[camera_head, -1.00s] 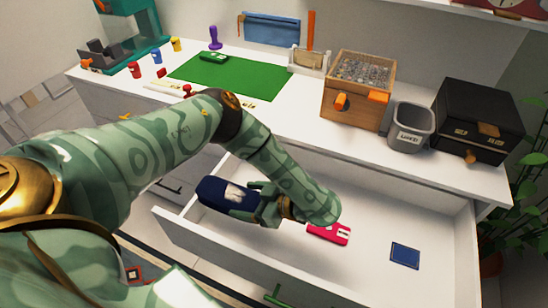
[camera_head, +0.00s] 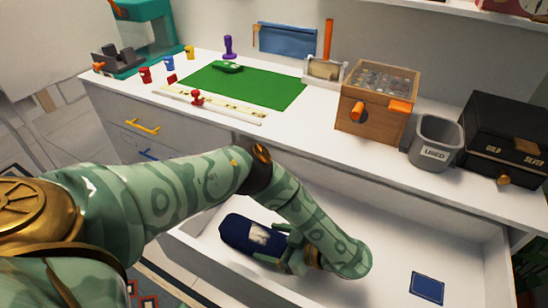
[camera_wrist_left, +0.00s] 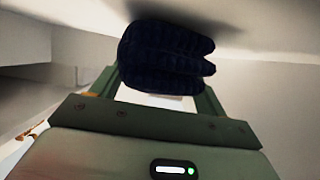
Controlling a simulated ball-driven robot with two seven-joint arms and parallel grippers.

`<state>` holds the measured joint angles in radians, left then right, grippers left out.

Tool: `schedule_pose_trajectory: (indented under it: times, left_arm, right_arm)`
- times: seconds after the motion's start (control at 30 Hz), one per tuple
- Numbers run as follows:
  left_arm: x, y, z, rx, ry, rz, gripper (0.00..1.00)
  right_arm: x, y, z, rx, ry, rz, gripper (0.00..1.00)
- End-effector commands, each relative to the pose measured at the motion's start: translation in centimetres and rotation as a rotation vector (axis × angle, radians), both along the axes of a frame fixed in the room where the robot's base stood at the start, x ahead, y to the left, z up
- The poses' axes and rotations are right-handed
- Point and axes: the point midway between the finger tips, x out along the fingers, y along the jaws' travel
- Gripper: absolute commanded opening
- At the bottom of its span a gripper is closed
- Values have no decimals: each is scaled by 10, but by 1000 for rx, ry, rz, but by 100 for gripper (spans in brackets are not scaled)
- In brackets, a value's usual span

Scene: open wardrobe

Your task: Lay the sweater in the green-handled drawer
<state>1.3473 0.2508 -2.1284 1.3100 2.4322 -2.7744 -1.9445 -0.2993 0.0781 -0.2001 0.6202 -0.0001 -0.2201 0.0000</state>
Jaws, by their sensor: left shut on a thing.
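The sweater (camera_head: 240,232) is a dark blue folded bundle with a pale patch. My left gripper (camera_head: 280,243) is shut on its right end in the head view. The sweater is inside the open white drawer (camera_head: 462,264), near its left end, low over or on the floor; contact is unclear. In the left wrist view the sweater (camera_wrist_left: 163,55) sits between my fingers, close to a pale surface. The drawer's handle is out of view now; a green handle shows at the bottom of the earlier head view. My right gripper is not in view.
A blue card-like item (camera_head: 426,287) lies on the drawer floor at the right. The countertop above holds a green mat (camera_head: 262,88), a wooden box (camera_head: 375,110), a grey bin (camera_head: 435,142) and a black box (camera_head: 505,130). The drawer floor between my arm and the blue item looks clear.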

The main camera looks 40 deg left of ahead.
Motion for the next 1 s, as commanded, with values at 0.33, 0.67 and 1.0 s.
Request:
schedule_pose_trajectory:
  times: [0.33, 0.67, 1.0]
  left_arm:
    - [0, 0, 0, 0, 0, -1, 96]
    - [11, -40, 22, 2, -7, -5, 96]
    - [25, -100, 44, 3, -1, 0, 96]
  right_arm:
    - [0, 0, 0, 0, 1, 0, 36]
    - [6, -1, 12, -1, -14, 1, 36]
    - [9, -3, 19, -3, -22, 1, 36]
